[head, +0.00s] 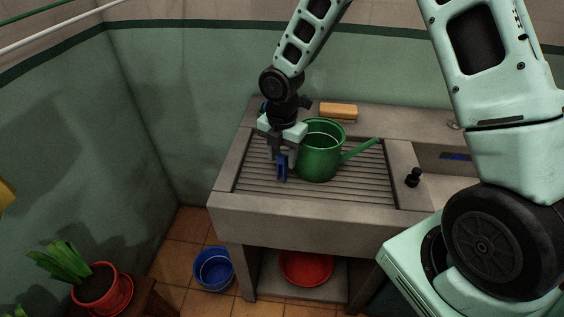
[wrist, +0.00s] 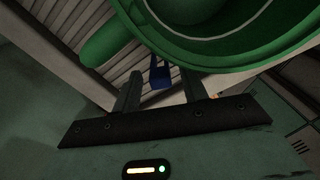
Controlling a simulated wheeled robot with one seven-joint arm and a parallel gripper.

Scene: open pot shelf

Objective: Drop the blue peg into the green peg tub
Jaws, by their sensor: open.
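A small blue peg (head: 283,169) shows just below my gripper (head: 281,150) in the head view, over the left part of the ribbed draining board. In the wrist view the blue peg (wrist: 160,74) lies between the fingertips of my open gripper (wrist: 160,90), with gaps on both sides. I cannot tell whether it touches the board. A green round vessel (head: 320,160) with a long spout pointing right stands close to the right of the gripper. It is the only green tub-like container in view, and its rim (wrist: 205,61) fills the wrist view's top.
A stone sink unit (head: 300,213) carries the board. A tan block (head: 338,110) lies behind the vessel. A black knob (head: 413,177) and a blue item (head: 457,156) are at right. Below are a blue bucket (head: 213,268) and a red basin (head: 306,268).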

